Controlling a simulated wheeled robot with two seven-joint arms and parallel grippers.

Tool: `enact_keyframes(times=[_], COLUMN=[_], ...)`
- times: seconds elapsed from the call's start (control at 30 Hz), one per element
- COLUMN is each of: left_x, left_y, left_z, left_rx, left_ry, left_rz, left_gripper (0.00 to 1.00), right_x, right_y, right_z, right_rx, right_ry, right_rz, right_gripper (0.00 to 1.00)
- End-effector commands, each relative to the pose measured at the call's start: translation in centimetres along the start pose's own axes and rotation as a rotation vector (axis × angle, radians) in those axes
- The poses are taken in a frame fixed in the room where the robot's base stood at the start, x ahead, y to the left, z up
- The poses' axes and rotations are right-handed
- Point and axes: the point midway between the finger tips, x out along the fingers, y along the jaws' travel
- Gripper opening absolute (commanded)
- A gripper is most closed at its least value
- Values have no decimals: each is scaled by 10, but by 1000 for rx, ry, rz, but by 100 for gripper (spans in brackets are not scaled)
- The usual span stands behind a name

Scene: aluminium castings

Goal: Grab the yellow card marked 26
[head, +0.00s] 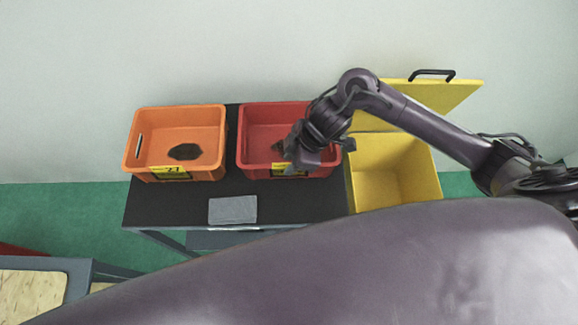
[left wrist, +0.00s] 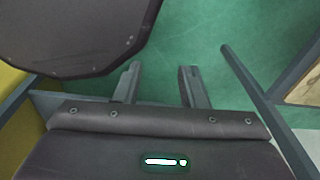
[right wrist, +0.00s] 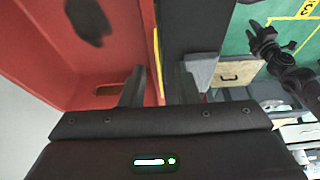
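A yellow card (head: 287,169) is on the front wall of the red bin; my right gripper partly covers it and its number cannot be read. My right gripper (head: 293,158) is at the bin's front rim. In the right wrist view, the card shows edge-on as a thin yellow strip (right wrist: 157,62) along the bin wall, between the open fingers (right wrist: 160,85), with no clear contact. My left gripper (left wrist: 160,85) is open and empty above the green floor; it cannot be made out in the head view.
The red bin (head: 256,108) holds a dark piece. Left of it, an orange bin (head: 213,113) carries a yellow card marked 27 (head: 170,173). A grey plate (head: 232,210) lies on the black table (head: 165,205). A yellow bin (head: 395,170) with a raised lid stands at right.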

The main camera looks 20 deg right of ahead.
Motion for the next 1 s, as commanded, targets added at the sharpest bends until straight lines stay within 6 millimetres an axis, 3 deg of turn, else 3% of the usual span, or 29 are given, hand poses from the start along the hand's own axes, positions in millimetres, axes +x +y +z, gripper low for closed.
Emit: enact_keyframes(times=[0.07,0.3,0.77,1.0], left_x=[0,0,-1,-4], left_y=[0,3,2,1], left_z=[4,22,21,16], left_rx=[0,0,0,0], left_ry=[-7,-33,-31,-25], left_rz=[0,3,2,2], left_gripper=[36,36,36,36], right_x=[0,0,-4,-30], right_y=[0,0,1,1], right_z=[0,0,-2,-12], right_rx=[0,0,0,-2], right_ry=[0,0,0,1], right_rz=[0,0,1,4], right_gripper=[28,0,0,0])
